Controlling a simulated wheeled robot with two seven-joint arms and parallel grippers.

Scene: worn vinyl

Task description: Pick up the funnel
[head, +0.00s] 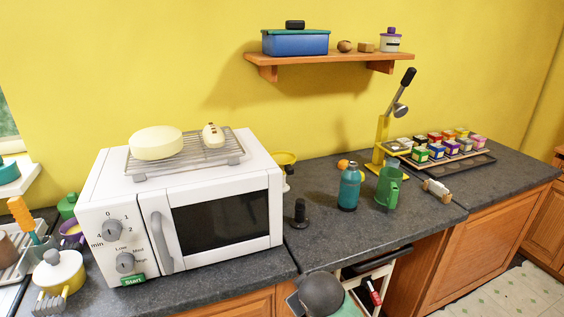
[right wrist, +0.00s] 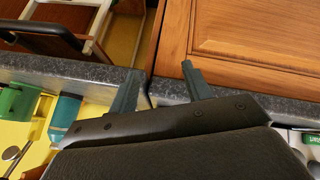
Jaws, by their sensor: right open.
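I cannot pick out a clear funnel in either view. A yellow, wide-rimmed piece (head: 285,158) shows partly behind the microwave's right side in the head view; its lower part is hidden, and I cannot tell whether it is the funnel. My right gripper (right wrist: 158,82) is open and empty in the right wrist view, its two dark fingers in front of the grey counter edge and the wooden cabinet. My left gripper is not in view.
The white microwave (head: 222,215) carries a wire rack. A teal bottle (head: 349,188) and green mug (head: 389,188) stand right of it, near a small black item (head: 300,213). A tray of coloured jars (head: 445,150) lies further right. A shelf (head: 330,58) hangs above.

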